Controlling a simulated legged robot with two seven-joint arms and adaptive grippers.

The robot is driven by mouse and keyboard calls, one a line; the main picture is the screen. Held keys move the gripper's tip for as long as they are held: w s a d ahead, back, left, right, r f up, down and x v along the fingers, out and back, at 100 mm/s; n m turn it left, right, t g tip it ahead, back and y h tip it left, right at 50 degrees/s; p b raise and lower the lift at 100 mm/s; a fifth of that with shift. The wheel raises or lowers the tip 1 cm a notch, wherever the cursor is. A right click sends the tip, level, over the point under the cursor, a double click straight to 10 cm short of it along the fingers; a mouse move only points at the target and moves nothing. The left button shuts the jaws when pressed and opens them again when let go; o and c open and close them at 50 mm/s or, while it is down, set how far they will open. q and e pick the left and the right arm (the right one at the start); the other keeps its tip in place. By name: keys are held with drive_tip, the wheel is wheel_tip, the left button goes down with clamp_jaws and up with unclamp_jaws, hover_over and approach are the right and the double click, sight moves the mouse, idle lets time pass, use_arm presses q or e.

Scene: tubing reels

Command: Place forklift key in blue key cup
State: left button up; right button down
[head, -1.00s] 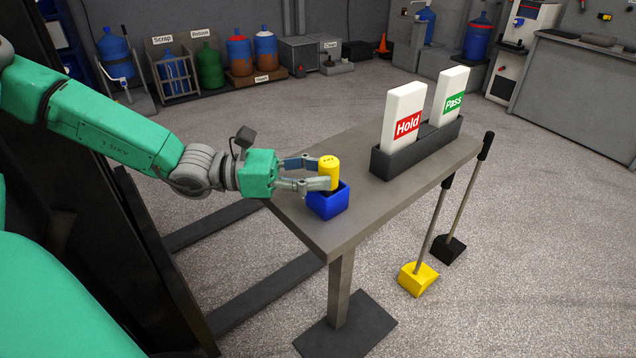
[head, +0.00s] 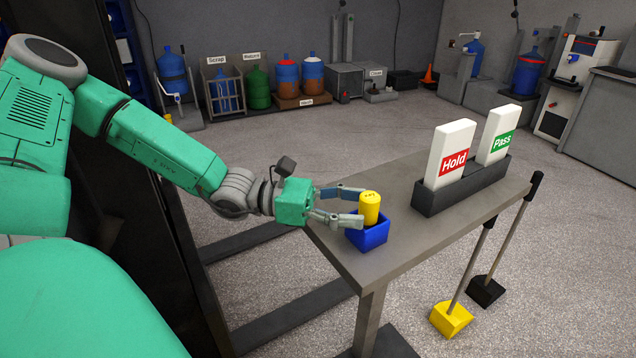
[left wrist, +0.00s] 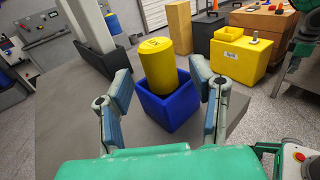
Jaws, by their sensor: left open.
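The yellow cylindrical forklift key (head: 369,206) stands in the blue key cup (head: 367,238) on the near left end of the grey table, with its upper part above the rim. In the left wrist view the key (left wrist: 163,68) leans slightly inside the blue cup (left wrist: 172,112). My left gripper (head: 352,205) is open, with its fingers just left of the key. In the left wrist view its two fingers (left wrist: 163,85) are spread wide on either side, apart from the key. The key's lower end is hidden inside the cup. My right gripper is not in view.
A dark holder (head: 463,186) with a Hold block (head: 452,152) and a Pass block (head: 499,134) stands farther along the table (head: 405,240). A yellow scoop (head: 451,319) and a black scoop (head: 486,291) stand on the floor by its right side. The tabletop between cup and holder is clear.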

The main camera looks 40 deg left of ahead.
use_arm(q)
drive_tip(key=p+v, duration=0.5)
drive_tip(key=v, duration=0.5)
drive_tip(key=s+f+m+g+y, duration=0.6)
drive_tip(key=f+m+y, duration=0.15)
drive_tip(key=f, duration=0.25)
drive_tip(key=s+f+m+g+y, duration=0.6)
drive_tip(key=s+f+m+y, duration=0.1)
drive_tip(key=f+m, duration=0.15)
drive_tip(key=s+d+f+m+t, duration=0.2)
drive_tip(key=d+f+m, duration=0.3)
drive_tip(key=d+m, duration=0.4)
drive_tip(key=shift+s+d+f+t, duration=0.3)
drive_tip(key=shift+s, duration=0.25)
drive_tip(key=shift+y, duration=0.25)
drive_tip(key=shift+f+b, duration=0.75)
drive_tip(key=shift+f, duration=0.15)
